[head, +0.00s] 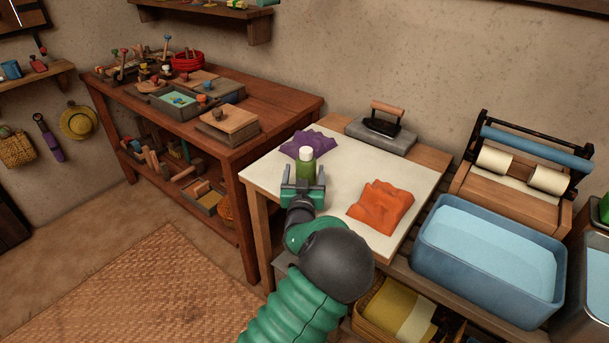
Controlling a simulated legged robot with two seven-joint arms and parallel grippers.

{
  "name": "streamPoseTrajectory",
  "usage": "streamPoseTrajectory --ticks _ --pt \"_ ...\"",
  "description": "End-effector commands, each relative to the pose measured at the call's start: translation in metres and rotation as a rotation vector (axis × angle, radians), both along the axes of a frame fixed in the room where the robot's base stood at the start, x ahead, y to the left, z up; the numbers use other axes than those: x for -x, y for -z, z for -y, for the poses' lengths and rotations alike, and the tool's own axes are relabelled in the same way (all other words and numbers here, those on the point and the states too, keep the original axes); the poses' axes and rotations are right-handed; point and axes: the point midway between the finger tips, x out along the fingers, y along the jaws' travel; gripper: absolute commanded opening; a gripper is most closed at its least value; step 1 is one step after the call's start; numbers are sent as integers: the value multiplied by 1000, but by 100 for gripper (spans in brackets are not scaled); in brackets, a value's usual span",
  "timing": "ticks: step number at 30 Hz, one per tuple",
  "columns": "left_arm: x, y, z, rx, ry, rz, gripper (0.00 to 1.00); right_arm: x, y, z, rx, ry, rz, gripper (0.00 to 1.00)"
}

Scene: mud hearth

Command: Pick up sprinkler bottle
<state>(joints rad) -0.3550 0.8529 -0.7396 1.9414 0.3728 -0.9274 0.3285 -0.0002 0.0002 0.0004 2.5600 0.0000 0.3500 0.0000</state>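The sprinkler bottle (306,166) is green with a white cap and stands upright on the pale-topped table (340,170). A single arm of mine is in view, coming up from the bottom edge slightly left of centre; I take it as my left. Its green gripper (304,184) is at the bottle's near side, fingers spread wider than the bottle, one on each side. The gripper hides the bottle's lower part. I cannot tell whether a finger touches it. My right gripper is not in view.
A purple cloth (308,144) lies behind the bottle and an orange cloth (381,205) to its right. An iron (384,122) rests on a grey slab at the back. A blue water tub (490,258) and a roller wringer (522,165) stand right. A cluttered wooden bench (200,115) is left.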

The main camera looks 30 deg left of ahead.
Motion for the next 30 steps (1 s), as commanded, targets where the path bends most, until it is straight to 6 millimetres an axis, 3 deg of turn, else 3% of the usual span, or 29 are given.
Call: streamPoseTrajectory --ticks 2,18,26,30 --pt "0 -1 1 -1 1 1 76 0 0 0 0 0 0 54" --pt "0 0 0 1 0 0 7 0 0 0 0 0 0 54" --pt "0 -1 1 2 0 -2 6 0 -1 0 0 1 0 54" --pt "0 -13 0 3 0 2 6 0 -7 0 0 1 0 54"
